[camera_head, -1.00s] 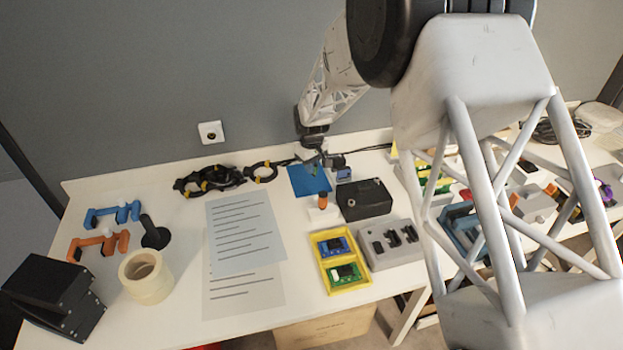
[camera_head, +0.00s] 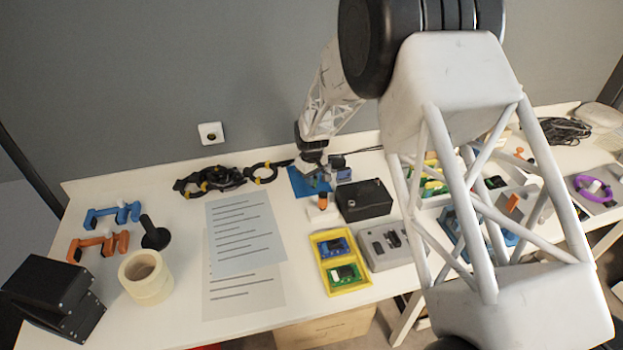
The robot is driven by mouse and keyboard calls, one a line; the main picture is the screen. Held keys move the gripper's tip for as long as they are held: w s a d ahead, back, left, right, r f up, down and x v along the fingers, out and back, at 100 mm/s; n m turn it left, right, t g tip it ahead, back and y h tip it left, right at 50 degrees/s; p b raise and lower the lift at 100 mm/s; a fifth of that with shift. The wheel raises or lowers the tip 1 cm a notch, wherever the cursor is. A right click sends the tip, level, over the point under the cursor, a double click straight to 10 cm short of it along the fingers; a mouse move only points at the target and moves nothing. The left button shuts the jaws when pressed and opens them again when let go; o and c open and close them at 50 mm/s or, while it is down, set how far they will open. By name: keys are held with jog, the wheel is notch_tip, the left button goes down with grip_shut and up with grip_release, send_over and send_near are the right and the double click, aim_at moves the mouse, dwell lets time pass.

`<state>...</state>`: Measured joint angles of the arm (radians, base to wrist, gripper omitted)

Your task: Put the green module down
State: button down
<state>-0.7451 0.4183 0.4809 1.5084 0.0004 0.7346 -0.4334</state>
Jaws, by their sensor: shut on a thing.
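My gripper (camera_head: 322,178) is at the blue mat (camera_head: 299,183) near the back middle of the table, pointing down. It is shut on the green module, of which only a small green bit (camera_head: 327,186) shows at the fingertips. The gripper hides the rest of it and part of the mat. The module is at or just above the mat; I cannot tell whether it touches. A yellow tray (camera_head: 322,265) in front holds a blue board (camera_head: 335,247) and another green board (camera_head: 344,276).
A black box (camera_head: 364,200) and a small blue block (camera_head: 343,174) stand close on the right of the mat. An orange-and-white piece (camera_head: 323,206) stands just in front. A grey socketed block (camera_head: 386,247) is beside the yellow tray. Paper sheets (camera_head: 244,235) lie left; black cable coils (camera_head: 210,181) lie behind.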

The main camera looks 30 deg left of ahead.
jog(key=shift+f, duration=0.35)
jog(key=c, duration=1.2)
grip_release()
notch_tip(320, 180, up, 13)
jog(key=shift+f, duration=0.15)
dwell(0.6)
